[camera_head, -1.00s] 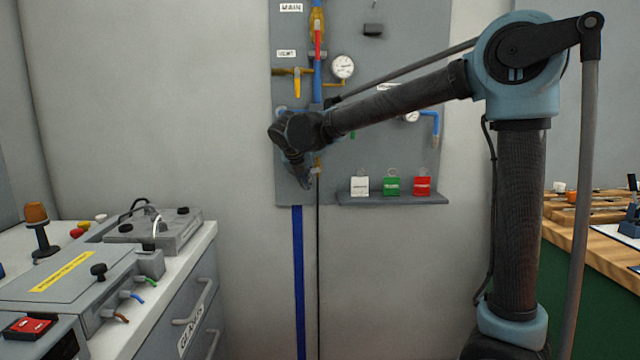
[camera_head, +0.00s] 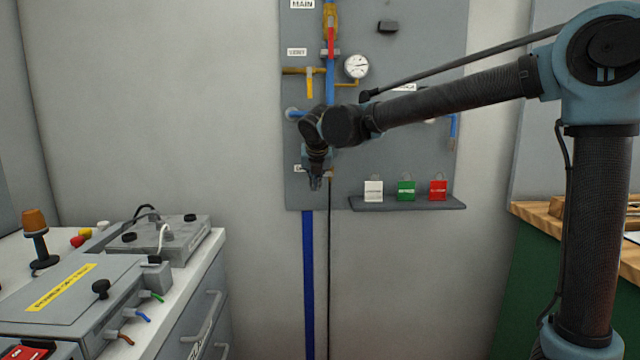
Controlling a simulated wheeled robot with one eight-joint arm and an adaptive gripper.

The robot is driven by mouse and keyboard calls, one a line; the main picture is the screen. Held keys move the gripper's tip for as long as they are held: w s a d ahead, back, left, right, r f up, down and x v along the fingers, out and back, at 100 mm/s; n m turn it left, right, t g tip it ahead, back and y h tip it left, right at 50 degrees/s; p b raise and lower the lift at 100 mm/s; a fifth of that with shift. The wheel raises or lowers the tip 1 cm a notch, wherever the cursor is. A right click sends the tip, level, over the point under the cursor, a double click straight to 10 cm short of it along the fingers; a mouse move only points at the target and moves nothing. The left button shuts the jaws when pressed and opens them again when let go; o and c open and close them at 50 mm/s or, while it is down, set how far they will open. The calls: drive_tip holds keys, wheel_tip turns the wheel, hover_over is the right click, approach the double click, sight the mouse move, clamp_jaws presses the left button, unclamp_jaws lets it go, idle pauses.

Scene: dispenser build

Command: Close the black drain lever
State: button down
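The black drain lever is not clearly visible; my gripper and wrist cover the lower left of the grey wall panel (camera_head: 420,100), where it may be. My gripper (camera_head: 316,186) points down in front of that spot, beside a partly hidden white label (camera_head: 298,168). Its fingers are dark and small, so I cannot tell whether they are open or shut, or whether they touch anything. A small brass piece shows just right of the fingers, above a thin black hose (camera_head: 329,270).
A red lever (camera_head: 331,42), a yellow lever (camera_head: 309,87) and a round gauge (camera_head: 356,67) are higher on the panel. White, green and red tags stand on a small shelf (camera_head: 408,204) to the right. A grey cabinet (camera_head: 205,300) is at left.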

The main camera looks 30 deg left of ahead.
drive_tip(key=s+d+r, duration=0.3)
drive_tip(key=s, duration=0.3)
drive_tip(key=shift+s+d+r, duration=0.15)
drive_tip(key=shift+d+r, duration=0.05)
drive_tip(key=shift+r, duration=0.15)
idle(0.5)
drive_tip(key=w+d+f+m+h, duration=0.15)
drive_tip(key=w+d+m, duration=0.3)
drive_tip(key=d, duration=0.55)
drive_tip(key=w+d+f+m+h, duration=0.1)
drive_tip(key=w+d+f+m, duration=0.3)
drive_tip(key=d, duration=0.6)
drive_tip(key=d+f+m+g+h, duration=0.1)
drive_tip(key=d+f+m, duration=0.1)
drive_tip(key=d+m, duration=0.5)
drive_tip(key=d+f+m+g, duration=0.15)
drive_tip(key=d+m, duration=0.25)
drive_tip(key=d, duration=0.7)
drive_tip(key=s+d+f+m+g, duration=0.1)
drive_tip(key=s+d+f+m, duration=0.35)
drive_tip(key=d, duration=0.25)
drive_tip(key=s+d+f+m, duration=0.4)
drive_tip(key=d+f+m, duration=0.15)
drive_tip(key=d, duration=0.25)
drive_tip(key=s+d+f+m+g, duration=0.1)
drive_tip(key=s+d+f+m, duration=0.5)
drive_tip(key=s+f+m, duration=0.3)
drive_tip(key=m, duration=0.2)
drive_tip(key=shift+s+f+m, duration=0.15)
drive_tip(key=shift+s+m, duration=0.2)
